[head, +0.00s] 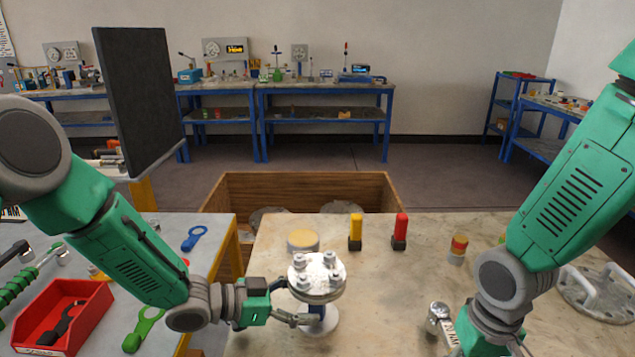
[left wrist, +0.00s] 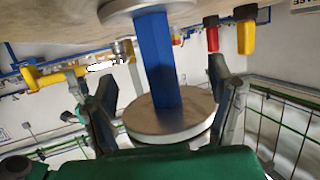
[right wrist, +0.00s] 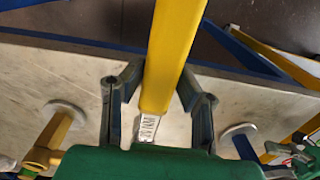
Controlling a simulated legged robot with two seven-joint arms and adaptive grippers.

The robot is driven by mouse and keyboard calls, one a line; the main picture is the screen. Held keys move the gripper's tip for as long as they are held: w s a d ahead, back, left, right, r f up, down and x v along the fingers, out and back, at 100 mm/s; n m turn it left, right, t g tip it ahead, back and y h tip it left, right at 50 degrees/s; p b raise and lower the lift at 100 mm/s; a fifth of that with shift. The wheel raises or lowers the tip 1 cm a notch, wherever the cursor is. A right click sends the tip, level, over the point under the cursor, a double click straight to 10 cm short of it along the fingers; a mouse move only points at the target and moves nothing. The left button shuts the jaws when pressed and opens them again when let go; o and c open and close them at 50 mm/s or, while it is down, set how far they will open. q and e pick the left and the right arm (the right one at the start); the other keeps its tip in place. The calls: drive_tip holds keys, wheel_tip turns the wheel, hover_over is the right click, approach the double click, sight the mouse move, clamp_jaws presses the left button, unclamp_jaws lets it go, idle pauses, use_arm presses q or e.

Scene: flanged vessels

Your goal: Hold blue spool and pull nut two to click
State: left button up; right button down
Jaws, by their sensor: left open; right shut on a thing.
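The blue spool (head: 317,310) stands upright on the bench, its round top flange (head: 317,281) carrying several silver bolts and nuts. I cannot tell which is nut two. My left gripper (head: 299,319) is low beside the spool. In the left wrist view its open fingers (left wrist: 160,78) stand either side of the blue column (left wrist: 155,60), with gaps visible. A silver wrench (head: 439,318) with lettering shows right of the spool, apart from the nuts. My right gripper (right wrist: 160,80) is shut on its yellow handle (right wrist: 172,50); the fingers are cut off in the head view.
A yellow-topped round piece (head: 302,240), yellow tool (head: 355,232) and red tool (head: 400,232) stand behind the spool. A red tray (head: 63,318) is on the left table. A wooden crate (head: 300,187) lies beyond.

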use_arm(q)
drive_tip(key=shift+b+x, duration=0.35)
drive_tip(key=shift+x, duration=0.7)
drive_tip(key=c, duration=1.6)
